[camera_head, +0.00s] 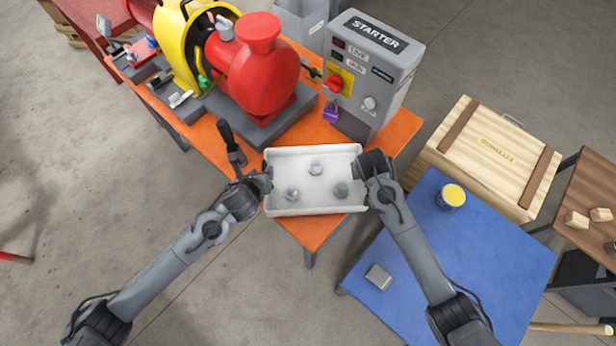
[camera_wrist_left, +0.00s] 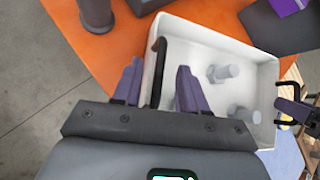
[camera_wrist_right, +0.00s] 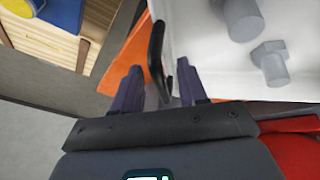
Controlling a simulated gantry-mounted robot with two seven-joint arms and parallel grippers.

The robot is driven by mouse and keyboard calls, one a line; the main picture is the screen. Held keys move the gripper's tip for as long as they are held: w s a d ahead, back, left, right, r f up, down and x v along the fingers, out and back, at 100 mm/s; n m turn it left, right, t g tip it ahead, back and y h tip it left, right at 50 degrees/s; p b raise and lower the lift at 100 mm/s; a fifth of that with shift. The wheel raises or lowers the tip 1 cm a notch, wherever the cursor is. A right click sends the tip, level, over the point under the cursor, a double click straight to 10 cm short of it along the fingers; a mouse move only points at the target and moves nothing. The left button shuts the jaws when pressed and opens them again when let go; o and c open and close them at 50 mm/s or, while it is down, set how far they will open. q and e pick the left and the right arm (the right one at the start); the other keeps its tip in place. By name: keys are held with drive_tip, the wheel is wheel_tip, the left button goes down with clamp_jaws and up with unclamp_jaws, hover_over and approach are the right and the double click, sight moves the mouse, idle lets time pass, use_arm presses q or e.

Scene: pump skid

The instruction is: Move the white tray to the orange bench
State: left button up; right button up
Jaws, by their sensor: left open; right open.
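The white tray (camera_head: 316,207) is at the front end of the orange bench (camera_head: 405,128), with three grey bolts in it; I cannot tell whether it rests fully on the bench. My left gripper (camera_head: 264,182) is at the tray's left end. In the left wrist view its open fingers (camera_wrist_left: 158,82) stand on either side of a dark handle (camera_wrist_left: 157,70). My right gripper (camera_head: 368,168) is at the tray's right end. In the right wrist view its open fingers (camera_wrist_right: 160,88) stand on either side of the other dark handle (camera_wrist_right: 155,58).
The red pump (camera_head: 258,75) and the grey starter box (camera_head: 370,70) stand on the bench behind the tray. A blue table (camera_head: 480,262) at the right carries a yellow-topped can (camera_head: 451,196) and a small grey block (camera_head: 378,277). A wooden crate (camera_head: 490,155) stands beyond it.

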drive_tip(key=shift+r, duration=0.1)
drive_tip(key=shift+s+a+r, duration=0.1)
drive_tip(key=shift+s+r, duration=0.05)
drive_tip(key=shift+r, duration=0.1)
use_arm(q)
drive_tip(key=v, duration=0.8)
drive_tip(key=shift+s+r, duration=0.2)
drive_tip(key=shift+r, duration=0.05)
use_arm(e)
drive_tip(key=v, duration=1.1)
drive_tip(key=shift+s+r, duration=0.1)
